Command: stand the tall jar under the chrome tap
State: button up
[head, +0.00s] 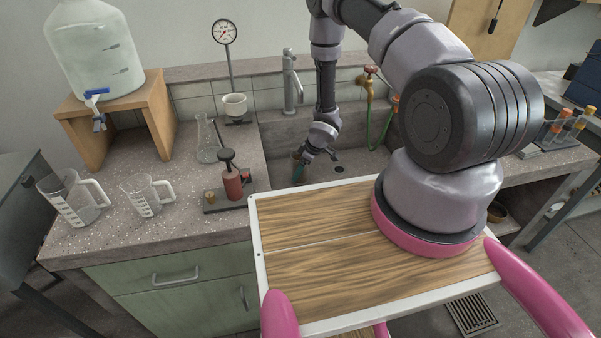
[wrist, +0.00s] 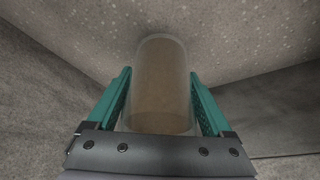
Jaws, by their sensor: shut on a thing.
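The tall jar (wrist: 160,90) is a clear cylinder in the wrist view, with brownish grey showing through it. My gripper (wrist: 160,73) is shut on it, one teal finger against each side. In the head view my gripper (head: 303,158) reaches down into the left part of the sink, and the jar (head: 299,173) shows only as a small, partly hidden patch there. The chrome tap (head: 290,80) stands at the sink's back edge, behind the gripper. I cannot tell whether the jar touches the sink floor.
The sink (head: 352,160) has a dark drain right of my gripper. A brass tap (head: 368,84) with a green hose stands to the right. On the left bench are a red-bodied device (head: 232,184), a flask (head: 207,145) and two measuring jugs (head: 147,195). The sink walls are close around the gripper.

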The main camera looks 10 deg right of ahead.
jog(key=shift+f, duration=0.65)
jog(key=shift+f, duration=0.1)
jog(key=o, duration=1.3)
